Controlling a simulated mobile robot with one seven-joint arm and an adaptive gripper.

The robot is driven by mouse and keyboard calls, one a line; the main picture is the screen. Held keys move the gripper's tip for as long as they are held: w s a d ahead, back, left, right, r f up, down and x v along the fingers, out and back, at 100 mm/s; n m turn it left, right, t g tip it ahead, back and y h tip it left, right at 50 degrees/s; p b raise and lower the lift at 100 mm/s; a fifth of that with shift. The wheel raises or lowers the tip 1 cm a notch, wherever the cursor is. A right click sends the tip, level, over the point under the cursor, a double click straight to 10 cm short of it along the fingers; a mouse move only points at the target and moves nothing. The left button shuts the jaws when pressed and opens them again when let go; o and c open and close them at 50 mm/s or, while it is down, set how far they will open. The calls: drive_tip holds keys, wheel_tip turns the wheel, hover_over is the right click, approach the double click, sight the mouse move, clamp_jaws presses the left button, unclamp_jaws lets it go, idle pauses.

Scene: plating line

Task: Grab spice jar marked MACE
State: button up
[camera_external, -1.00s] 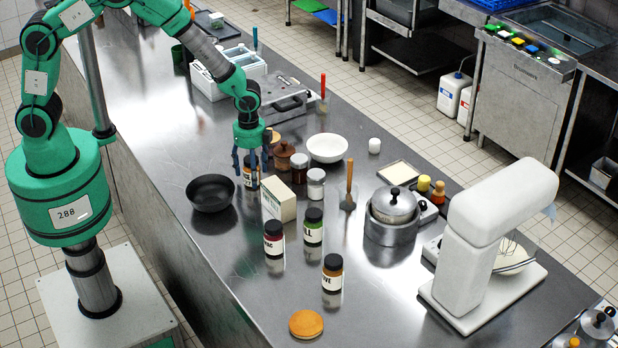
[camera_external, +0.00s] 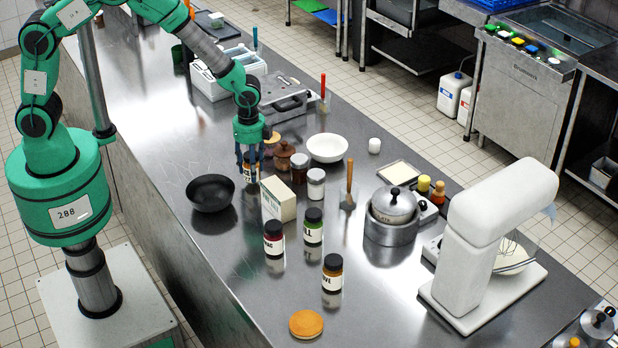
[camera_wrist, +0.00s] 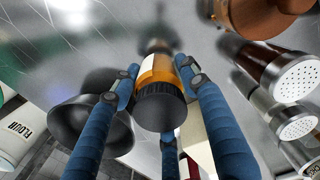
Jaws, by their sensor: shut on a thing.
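A spice jar with amber contents, a dark ribbed lid and a pale label (camera_wrist: 160,75) stands upright between my blue fingers in the wrist view. My gripper (camera_wrist: 158,82) is shut on it, with fingers touching it from opposite sides. In the external view my gripper (camera_external: 249,172) points straight down at the jar (camera_external: 250,174), between the black bowl and the wooden pot. The fingers cover part of the label, and I cannot read its full word. Other dark-lidded jars stand nearer the camera: a red one (camera_external: 274,238), a green one (camera_external: 314,225) and an orange-brown one (camera_external: 332,273).
A black bowl (camera_external: 210,193) is close on the left. A cream box (camera_external: 278,199) stands just in front of the jar. A wooden pot (camera_external: 299,167), a white-lidded shaker (camera_external: 316,184) and a white bowl (camera_external: 327,148) crowd the right. The counter left of the bowl is clear.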

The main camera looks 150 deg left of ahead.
wheel_tip(320, 180, up, 8)
drive_tip(key=shift+r, duration=0.25)
drive_tip(key=shift+a, duration=0.1)
idle(0.7)
